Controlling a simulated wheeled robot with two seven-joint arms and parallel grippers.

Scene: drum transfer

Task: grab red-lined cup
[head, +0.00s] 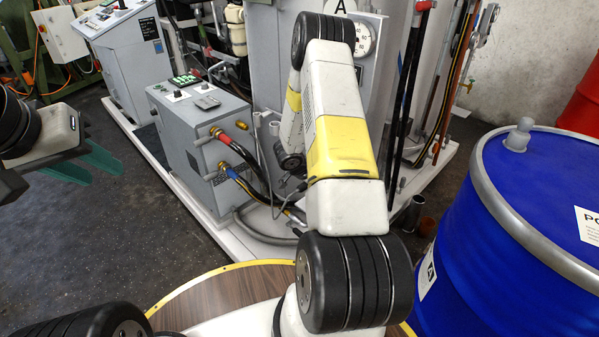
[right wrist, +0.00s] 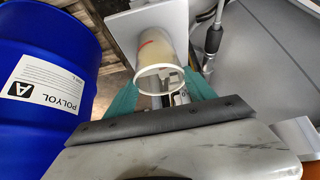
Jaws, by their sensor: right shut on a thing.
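In the right wrist view, a pale, translucent cup (right wrist: 161,55) with a reddish mark on its wall lies between the teal fingers of my right gripper (right wrist: 160,84). The gripper is shut on it, with a finger on each side. The cup's round rim faces the camera. In the head view, my right arm hides this cup and the right gripper. My left gripper (head: 96,167) is at the far left, with its teal fingers apart and nothing between them, away from the cup.
A blue drum (head: 535,215) stands at the right, and also shows in the wrist view (right wrist: 60,60). A grey control box (head: 200,140) with hoses stands on a white platform. Small grey (head: 411,210) and brown (head: 427,227) cylindrical pieces sit near the drum. Dark floor is clear at left.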

